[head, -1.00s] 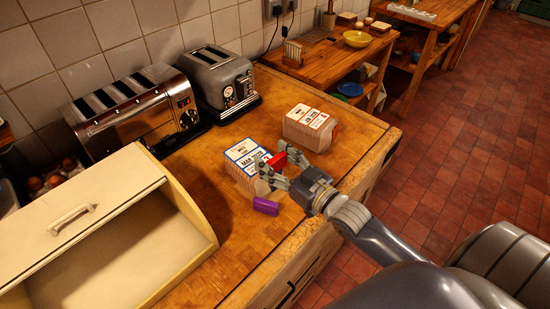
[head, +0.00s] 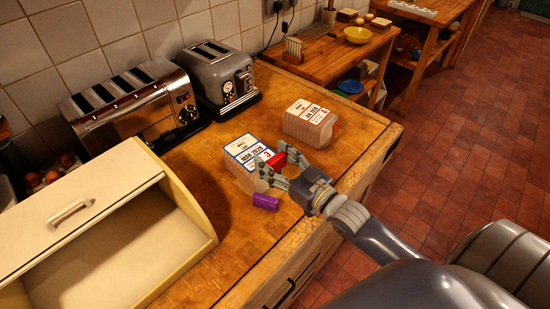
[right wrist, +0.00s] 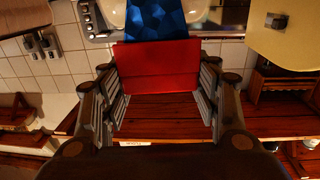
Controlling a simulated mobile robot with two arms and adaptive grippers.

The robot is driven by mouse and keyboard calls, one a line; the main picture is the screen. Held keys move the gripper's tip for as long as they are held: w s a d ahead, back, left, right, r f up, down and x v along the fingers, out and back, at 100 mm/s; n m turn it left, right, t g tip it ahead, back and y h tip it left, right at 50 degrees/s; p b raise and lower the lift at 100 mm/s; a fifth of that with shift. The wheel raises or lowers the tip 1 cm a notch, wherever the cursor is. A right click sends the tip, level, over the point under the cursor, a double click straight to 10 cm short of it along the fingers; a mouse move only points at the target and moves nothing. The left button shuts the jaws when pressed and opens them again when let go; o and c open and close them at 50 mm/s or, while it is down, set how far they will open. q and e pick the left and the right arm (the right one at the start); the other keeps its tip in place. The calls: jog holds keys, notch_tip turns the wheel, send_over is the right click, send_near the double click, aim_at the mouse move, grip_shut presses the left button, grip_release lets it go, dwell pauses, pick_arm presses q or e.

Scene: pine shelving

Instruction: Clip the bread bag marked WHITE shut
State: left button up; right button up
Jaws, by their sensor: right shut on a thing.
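A bread bag with a blue-edged label (head: 246,154) lies on the wooden worktop. A second bread bag with a red-edged label (head: 308,116) lies behind it to the right. The lettering is too small to tell which is marked WHITE. My right gripper (head: 275,167) is shut on a red clip (head: 281,156), at the right end of the blue-labelled bag. In the right wrist view the red clip (right wrist: 155,80) spans between the fingers, with a blue faceted piece (right wrist: 155,20) just beyond it. I cannot tell whether the clip touches the bag. A purple clip (head: 266,202) lies on the worktop beside the gripper.
A cream bread bin (head: 105,250) stands open at the front left. A chrome toaster (head: 135,105) and a grey toaster (head: 222,78) stand along the tiled wall. A bench with a yellow bowl (head: 358,35) is behind. The worktop's right corner is bare.

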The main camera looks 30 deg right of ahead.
jog(key=shift+f+b, duration=0.55)
jog(key=shift+f, duration=0.4)
jog(key=o, duration=0.8)
jog(key=v, duration=1.2)
jog(key=shift+f, duration=0.1)
